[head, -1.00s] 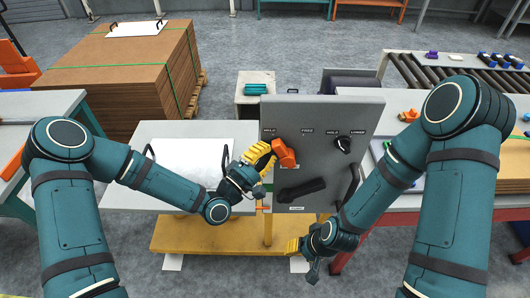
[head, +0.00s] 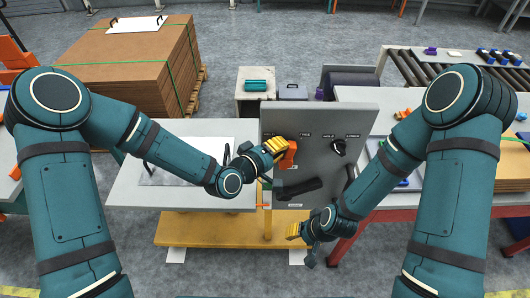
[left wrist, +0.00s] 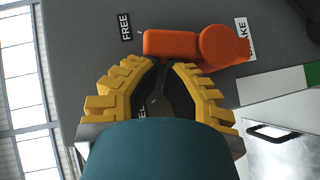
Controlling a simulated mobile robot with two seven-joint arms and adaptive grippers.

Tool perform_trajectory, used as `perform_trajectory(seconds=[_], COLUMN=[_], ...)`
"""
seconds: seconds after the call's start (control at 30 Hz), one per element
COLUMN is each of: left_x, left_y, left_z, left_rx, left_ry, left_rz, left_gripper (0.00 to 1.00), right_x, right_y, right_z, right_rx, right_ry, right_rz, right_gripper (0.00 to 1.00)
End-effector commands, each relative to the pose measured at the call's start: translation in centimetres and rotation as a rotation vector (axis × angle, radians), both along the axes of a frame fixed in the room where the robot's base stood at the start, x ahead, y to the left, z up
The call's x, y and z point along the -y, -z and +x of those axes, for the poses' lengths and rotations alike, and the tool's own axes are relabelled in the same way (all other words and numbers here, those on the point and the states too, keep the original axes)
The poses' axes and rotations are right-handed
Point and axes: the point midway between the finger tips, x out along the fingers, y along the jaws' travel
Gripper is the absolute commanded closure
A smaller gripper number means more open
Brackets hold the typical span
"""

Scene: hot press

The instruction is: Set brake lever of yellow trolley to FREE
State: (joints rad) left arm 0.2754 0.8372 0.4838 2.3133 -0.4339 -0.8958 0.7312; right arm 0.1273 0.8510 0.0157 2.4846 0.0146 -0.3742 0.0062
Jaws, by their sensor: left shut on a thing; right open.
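The orange brake lever (head: 291,157) is on the upright grey panel (head: 345,190) of the yellow trolley (head: 205,229). My left gripper (head: 277,146) is at the lever and partly covers it in the head view. In the left wrist view, my yellow left fingers (left wrist: 167,65) are shut at the handle of the orange lever (left wrist: 180,43). The handle points close to the FREE label (left wrist: 125,26), with its tip slightly to one side of it. Its round hub partly covers a label ending in "KE" (left wrist: 243,38). My right gripper (head: 293,231) is open and empty, low beside the panel.
A black knob (head: 339,147) is at the panel's upper right, and a black handle (head: 298,189) is below the orange lever. A white-topped table part (head: 220,200) is left of the panel. Stacked brown boards (head: 130,75) stand behind. A roller conveyor (head: 450,75) is at the right.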

Motion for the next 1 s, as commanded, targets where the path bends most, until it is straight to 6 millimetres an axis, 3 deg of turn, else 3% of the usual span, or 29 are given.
perform_trajectory(seconds=[0.2,1.0], left_x=[0.9,1.6], left_y=[-0.1,-0.3], left_z=[0.0,0.0], left_rx=[0.000,0.000], left_ry=[0.001,-0.001], left_rz=[0.127,0.120], left_gripper=[1.00,1.00], right_x=[0.0,0.0], right_y=[0.1,0.4], right_z=[0.0,-0.2], right_rx=[0.000,-0.004], right_ry=[0.000,-0.003], right_rz=[0.000,0.001], right_gripper=[0.53,0.53])
